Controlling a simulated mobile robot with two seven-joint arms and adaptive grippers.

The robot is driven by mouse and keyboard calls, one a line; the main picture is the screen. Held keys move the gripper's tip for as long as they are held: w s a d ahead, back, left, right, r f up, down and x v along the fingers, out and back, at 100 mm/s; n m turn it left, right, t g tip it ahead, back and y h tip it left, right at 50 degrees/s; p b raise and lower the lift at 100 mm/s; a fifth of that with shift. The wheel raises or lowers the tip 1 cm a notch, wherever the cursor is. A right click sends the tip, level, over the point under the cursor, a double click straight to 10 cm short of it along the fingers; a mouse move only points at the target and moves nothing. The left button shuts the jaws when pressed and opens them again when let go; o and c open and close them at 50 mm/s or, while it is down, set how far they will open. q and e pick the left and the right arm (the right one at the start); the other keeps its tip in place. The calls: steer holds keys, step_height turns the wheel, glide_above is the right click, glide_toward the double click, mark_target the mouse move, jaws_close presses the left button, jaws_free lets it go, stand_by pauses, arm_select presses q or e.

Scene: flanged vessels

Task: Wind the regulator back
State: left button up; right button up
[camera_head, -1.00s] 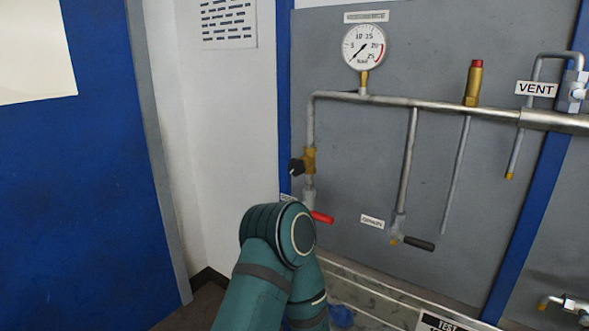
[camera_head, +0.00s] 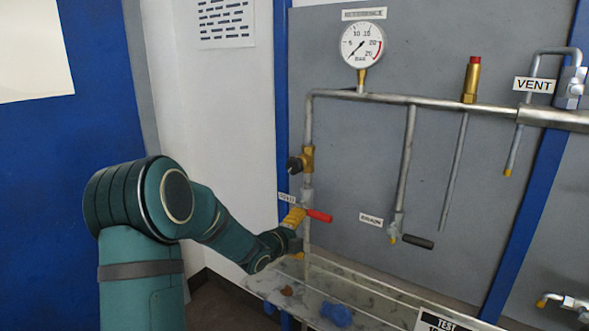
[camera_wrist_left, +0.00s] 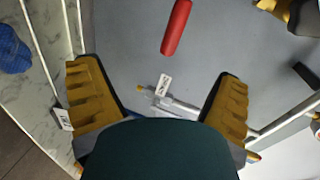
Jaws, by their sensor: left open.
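The regulator is a brass body (camera_head: 307,158) with a black knob (camera_head: 294,165) on its left, set in the vertical pipe at the panel's left side. In the left wrist view a brass part (camera_wrist_left: 301,16) and black knob shape show at the upper right corner, partly cut off. My left gripper (camera_head: 299,235) is below the regulator, near the red lever handle (camera_head: 319,215). Its yellow fingers are apart with nothing between them. In the left wrist view the red handle (camera_wrist_left: 176,27) lies beyond the open fingers (camera_wrist_left: 155,78). My right gripper is not in view.
The pressure gauge (camera_head: 361,45) above has its needle near the low end. A drain valve with a black lever (camera_head: 418,241) hangs to the right. A bench ledge (camera_head: 372,311) with a blue cloth (camera_head: 336,314) lies below. A blue door stands left.

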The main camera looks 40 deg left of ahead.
mark_target(292, 167)
arm_select(q)
steer(key=s+a+r+m+t, duration=0.3)
steer(key=a+r+m, duration=0.55)
steer(key=r, duration=0.55)
steer(key=shift+y, duration=0.3)
steer(key=w, duration=0.9)
steer(key=w+a, duration=0.1)
steer(key=w, duration=0.3)
steer(key=shift+w, duration=0.35)
steer(key=c, duration=1.2)
